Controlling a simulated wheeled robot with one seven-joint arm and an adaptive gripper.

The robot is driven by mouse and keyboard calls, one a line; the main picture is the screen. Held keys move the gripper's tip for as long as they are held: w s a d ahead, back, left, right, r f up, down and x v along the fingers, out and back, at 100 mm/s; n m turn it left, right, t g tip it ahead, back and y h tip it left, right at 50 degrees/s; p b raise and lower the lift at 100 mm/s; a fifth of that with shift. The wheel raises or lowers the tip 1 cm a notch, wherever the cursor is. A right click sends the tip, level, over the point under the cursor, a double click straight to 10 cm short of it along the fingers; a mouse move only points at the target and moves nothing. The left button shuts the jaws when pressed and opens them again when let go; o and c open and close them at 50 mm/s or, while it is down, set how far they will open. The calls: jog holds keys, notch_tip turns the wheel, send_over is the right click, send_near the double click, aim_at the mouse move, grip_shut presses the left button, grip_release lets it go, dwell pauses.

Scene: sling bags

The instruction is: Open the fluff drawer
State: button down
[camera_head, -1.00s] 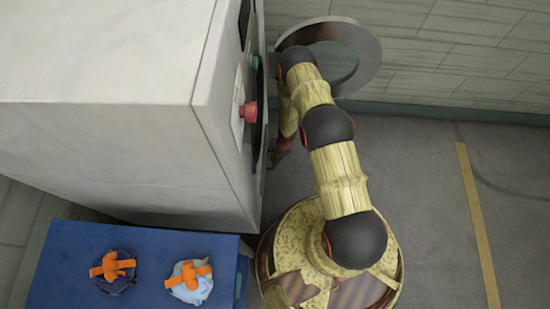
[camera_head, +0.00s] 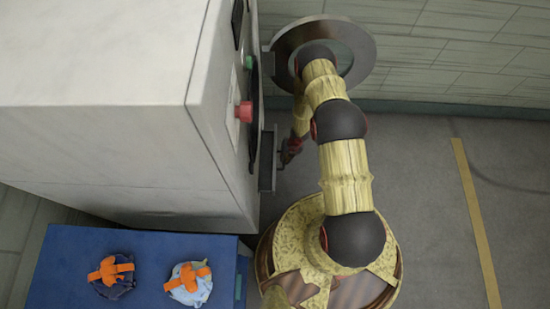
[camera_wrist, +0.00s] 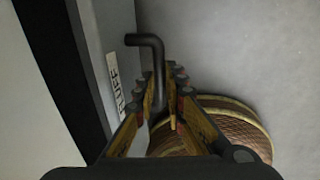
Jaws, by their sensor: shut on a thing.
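The fluff drawer (camera_head: 267,162) sticks out a little from the right side of the big pale machine (camera_head: 170,110). Its FLUFF label (camera_wrist: 114,80) shows on the drawer front in the wrist view. A dark bent-rod handle (camera_wrist: 148,42) stands out from that front. My gripper (camera_wrist: 165,90) is shut on the handle, with the bent end showing beyond the fingertips. In the head view my gripper (camera_head: 289,152) is small, beside the drawer front, and partly hidden by my arm.
The machine's side has a red button (camera_head: 244,111) and a green one (camera_head: 249,62). A metal ring-shaped part (camera_head: 358,62) is behind my arm. A blue table (camera_head: 130,260) with two small bags stands at the lower left. Floor to the right is clear.

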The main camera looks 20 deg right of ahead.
jog(key=s+d, duration=0.4)
jog(key=d, duration=0.7)
jog(key=shift+s+d, duration=0.3)
jog(key=shift+s, duration=0.1)
jog(key=c, duration=1.8)
grip_release()
jog(key=shift+c, duration=0.2)
notch_tip(320, 180, up, 12)
jog(key=d, duration=0.2)
jog(key=shift+s+f, duration=0.15)
jog(key=shift+s, duration=0.3)
jog(key=shift+d, duration=0.1)
